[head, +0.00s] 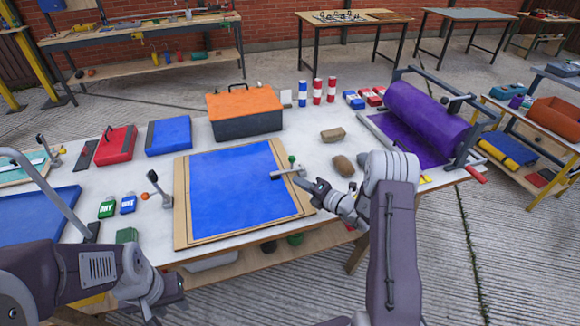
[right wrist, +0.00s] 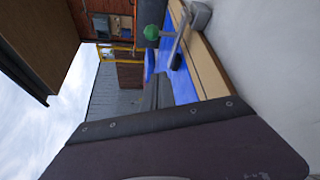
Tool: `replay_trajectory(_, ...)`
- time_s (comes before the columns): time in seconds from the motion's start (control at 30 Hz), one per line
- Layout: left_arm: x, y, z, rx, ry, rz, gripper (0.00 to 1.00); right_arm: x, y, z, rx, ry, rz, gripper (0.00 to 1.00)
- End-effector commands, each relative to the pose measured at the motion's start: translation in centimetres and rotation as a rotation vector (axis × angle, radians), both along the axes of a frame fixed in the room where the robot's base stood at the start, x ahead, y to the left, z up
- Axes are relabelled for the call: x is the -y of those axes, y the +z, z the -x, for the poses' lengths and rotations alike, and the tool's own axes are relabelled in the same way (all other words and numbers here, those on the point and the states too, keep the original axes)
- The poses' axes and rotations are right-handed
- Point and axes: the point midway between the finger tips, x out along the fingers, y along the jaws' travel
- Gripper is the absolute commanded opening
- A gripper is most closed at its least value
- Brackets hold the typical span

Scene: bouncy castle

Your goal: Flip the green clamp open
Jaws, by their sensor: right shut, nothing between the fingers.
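The green clamp (head: 291,160) is a grey toggle clamp with a green ball knob, at the right edge of the blue sheet (head: 235,185) on its wooden board. Its lever stands up and its bar reaches left over the sheet. In the right wrist view its green knob (right wrist: 152,32) and grey bar show at the top. My right gripper (head: 303,184) is shut and empty, just right of and in front of the clamp; I cannot tell whether it touches it. My left gripper (head: 168,302) is low at the front left, away from the clamp; its finger opening is unclear.
An orange-knobbed clamp (head: 155,187) stands at the board's left edge. Brown lumps (head: 343,165) lie right of the green clamp. A purple roll (head: 425,112) in a frame is further right. An orange-lidded toolbox (head: 246,112) stands behind the board. White tabletop is clear between them.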

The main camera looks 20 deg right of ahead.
Motion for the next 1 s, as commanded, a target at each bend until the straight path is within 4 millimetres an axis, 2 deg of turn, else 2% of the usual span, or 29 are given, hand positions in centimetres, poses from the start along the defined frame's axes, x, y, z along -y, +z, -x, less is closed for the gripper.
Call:
replay_trajectory(0.17, 0.0, -0.2, 0.0, 0.000, 0.000, 0.000, 0.36, -1.5, -0.5, -2.3, 0.002, 0.005, 0.001, 0.00)
replay_trajectory(0.5, 0.0, -0.7, 0.0, 0.000, 0.000, 0.000, 0.36, -4.8, -1.8, -8.7, 0.002, 0.004, 0.000, 0.00)
replay_trajectory(0.6, 0.0, -0.3, 0.0, 0.000, 0.000, 0.000, 0.36, -2.6, -0.8, -8.9, 0.003, -0.003, 0.001, 0.00)
replay_trajectory(0.7, 0.0, -0.2, 0.0, 0.000, 0.000, 0.000, 0.36, -1.6, -0.4, -9.1, 0.002, -0.001, 0.000, 0.00)
replay_trajectory(1.0, 0.0, -0.2, 0.0, 0.000, 0.000, 0.000, 0.36, -0.9, -0.2, -9.2, 0.000, 0.001, 0.001, 0.00)
